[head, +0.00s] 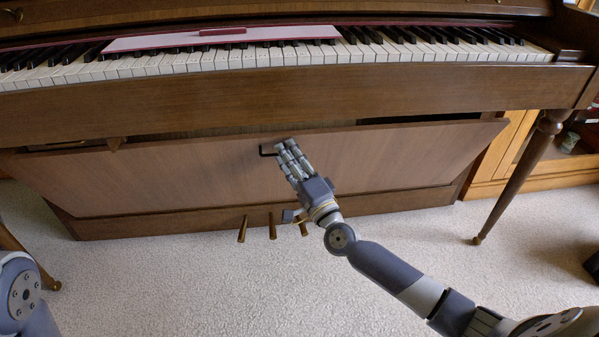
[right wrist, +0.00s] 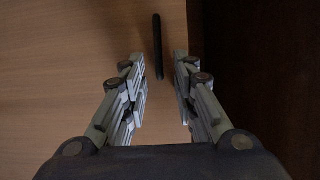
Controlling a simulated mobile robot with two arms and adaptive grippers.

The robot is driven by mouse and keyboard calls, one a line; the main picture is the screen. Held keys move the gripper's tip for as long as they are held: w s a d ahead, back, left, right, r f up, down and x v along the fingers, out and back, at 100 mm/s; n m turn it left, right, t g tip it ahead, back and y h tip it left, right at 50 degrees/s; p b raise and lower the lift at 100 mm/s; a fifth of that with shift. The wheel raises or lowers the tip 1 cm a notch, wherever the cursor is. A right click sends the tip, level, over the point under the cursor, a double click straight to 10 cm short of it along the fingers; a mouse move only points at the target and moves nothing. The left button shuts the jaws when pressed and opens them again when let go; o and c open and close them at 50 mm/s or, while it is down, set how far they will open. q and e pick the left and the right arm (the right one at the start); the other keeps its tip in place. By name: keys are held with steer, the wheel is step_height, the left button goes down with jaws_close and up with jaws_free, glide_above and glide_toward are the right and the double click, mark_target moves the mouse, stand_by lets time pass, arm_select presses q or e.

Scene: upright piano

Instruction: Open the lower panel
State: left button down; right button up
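The lower panel (head: 190,172) is a wide brown board under the keyboard. Its top edge leans outward, with a dark gap behind it. A black bar handle (head: 263,151) sits near the panel's upper middle. My right gripper (head: 286,150) is at the handle. In the right wrist view the gripper (right wrist: 160,75) has its fingers apart, with the handle (right wrist: 158,40) between and ahead of them, with no visible contact. Part of the handle is hidden behind the fingers in the head view. My left gripper is out of view; only part of my left arm shows.
Brass pedals (head: 272,226) stick out below the panel. The piano keys (head: 250,58) carry a pinkish-white board (head: 220,38). A turned piano leg (head: 530,160) stands on the right, near a wooden cabinet (head: 500,165). The carpet (head: 180,275) in front is mostly clear.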

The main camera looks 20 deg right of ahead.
steer(key=shift+v, duration=2.6)
steer(key=shift+c, duration=0.3)
